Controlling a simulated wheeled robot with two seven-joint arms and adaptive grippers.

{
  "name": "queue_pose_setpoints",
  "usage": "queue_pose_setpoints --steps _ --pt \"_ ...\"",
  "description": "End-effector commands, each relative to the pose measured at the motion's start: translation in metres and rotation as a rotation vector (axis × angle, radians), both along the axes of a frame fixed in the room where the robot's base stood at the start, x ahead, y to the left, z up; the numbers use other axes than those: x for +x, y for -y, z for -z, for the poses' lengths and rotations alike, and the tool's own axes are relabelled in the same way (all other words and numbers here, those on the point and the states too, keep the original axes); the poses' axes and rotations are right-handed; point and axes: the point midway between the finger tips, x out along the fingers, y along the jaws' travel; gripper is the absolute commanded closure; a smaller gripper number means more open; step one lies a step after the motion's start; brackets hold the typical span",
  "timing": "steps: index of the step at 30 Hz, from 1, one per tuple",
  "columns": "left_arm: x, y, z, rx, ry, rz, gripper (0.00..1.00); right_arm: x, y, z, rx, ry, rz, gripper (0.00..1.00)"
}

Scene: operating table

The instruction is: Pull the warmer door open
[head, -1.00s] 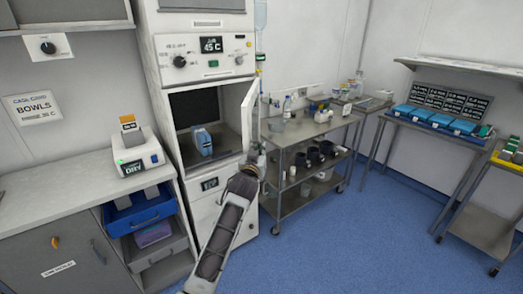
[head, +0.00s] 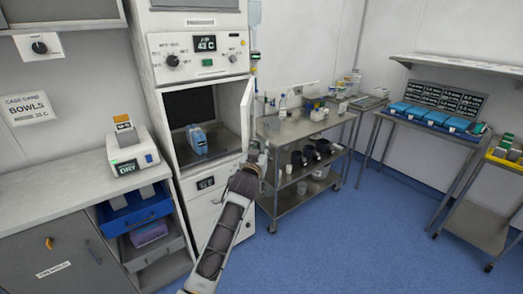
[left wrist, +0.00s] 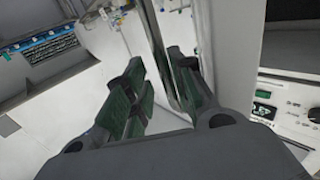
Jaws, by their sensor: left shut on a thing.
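The warmer (head: 167,125) is a tall white cabinet left of centre in the head view. Its door (head: 246,112) is white, hinged on the right, and stands swung outward with the compartment open. A blue item (head: 197,139) stands inside. My left gripper (head: 254,158) is at the lower part of the door. In the left wrist view, the left gripper's dark green fingers (left wrist: 160,88) are on either side of the door's panel (left wrist: 161,45); the exact grip point is hidden. My right gripper is not in view.
A steel cart (head: 285,128) with bottles and dark pots stands close to the right of the door. A counter (head: 55,185) with a white device (head: 132,150) is on the left. Blue floor (head: 350,235) is free at the front right.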

Motion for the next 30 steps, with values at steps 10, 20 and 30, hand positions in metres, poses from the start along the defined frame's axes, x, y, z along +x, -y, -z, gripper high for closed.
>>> queue_pose_setpoints --steps 10,20,30 --pt "0.001 -0.002 -0.009 -0.002 0.016 -0.002 0.81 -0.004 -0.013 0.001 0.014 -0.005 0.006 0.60" --pt "-0.012 -0.004 -0.007 -0.002 0.013 -0.002 0.81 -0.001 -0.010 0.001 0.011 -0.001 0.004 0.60" --pt "-0.041 -0.011 -0.004 -0.001 0.009 -0.001 0.81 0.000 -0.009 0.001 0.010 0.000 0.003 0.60"
